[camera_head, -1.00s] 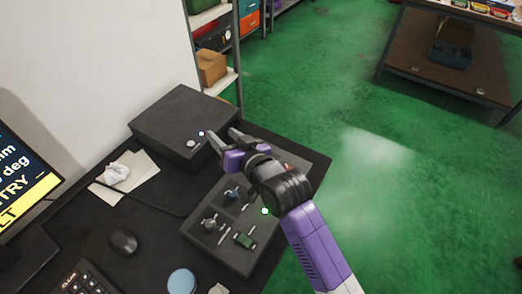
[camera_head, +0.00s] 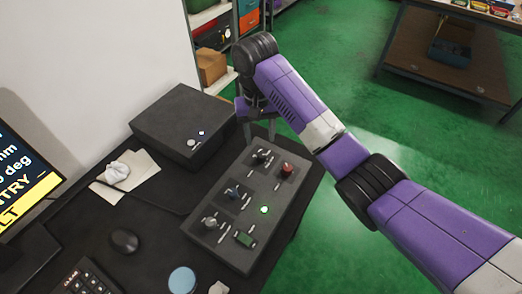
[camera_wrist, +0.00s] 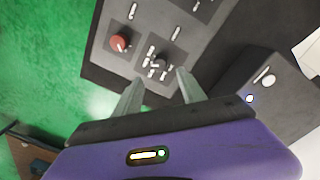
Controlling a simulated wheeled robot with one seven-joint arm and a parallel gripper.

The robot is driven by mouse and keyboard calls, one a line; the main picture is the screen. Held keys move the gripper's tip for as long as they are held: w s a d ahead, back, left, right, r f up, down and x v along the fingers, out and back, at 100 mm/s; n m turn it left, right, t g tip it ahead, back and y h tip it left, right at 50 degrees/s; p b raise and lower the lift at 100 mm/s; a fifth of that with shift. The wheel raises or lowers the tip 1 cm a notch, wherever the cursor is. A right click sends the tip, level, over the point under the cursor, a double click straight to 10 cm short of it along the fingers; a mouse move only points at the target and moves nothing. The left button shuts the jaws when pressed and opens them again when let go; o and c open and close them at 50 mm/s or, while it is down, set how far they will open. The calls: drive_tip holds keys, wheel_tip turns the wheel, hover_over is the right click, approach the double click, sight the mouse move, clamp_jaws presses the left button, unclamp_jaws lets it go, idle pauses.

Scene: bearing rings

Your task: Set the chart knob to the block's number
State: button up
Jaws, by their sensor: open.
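A dark control panel (camera_head: 215,248) on the desk carries several knobs. One dark knob (camera_head: 262,155) with white marks around it sits at the far end; it also shows in the wrist view (camera_wrist: 159,63). Other dark knobs are in the middle (camera_head: 233,192) and at the near left (camera_head: 210,222). I cannot read which is the chart knob. My gripper (camera_head: 260,132) is open and empty, pointing down at the panel's far end. In the wrist view its fingertips (camera_wrist: 157,80) lie either side of the far knob, seemingly above it. I see no numbered block.
A red knob (camera_head: 287,170) sits right of the far knob. A green light (camera_head: 264,210) and a green switch (camera_head: 245,239) are on the panel. A black box (camera_head: 165,120) stands left of my gripper. A monitor (camera_head: 25,165), mouse (camera_head: 125,241) and keypad (camera_head: 88,283) are at left.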

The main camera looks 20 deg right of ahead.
sight(261, 154)
wheel_tip(261, 154, down, 8)
drive_tip(key=shift+d+r, duration=0.15)
drive_tip(key=shift+r, duration=0.1)
clamp_jaws()
idle(0.3)
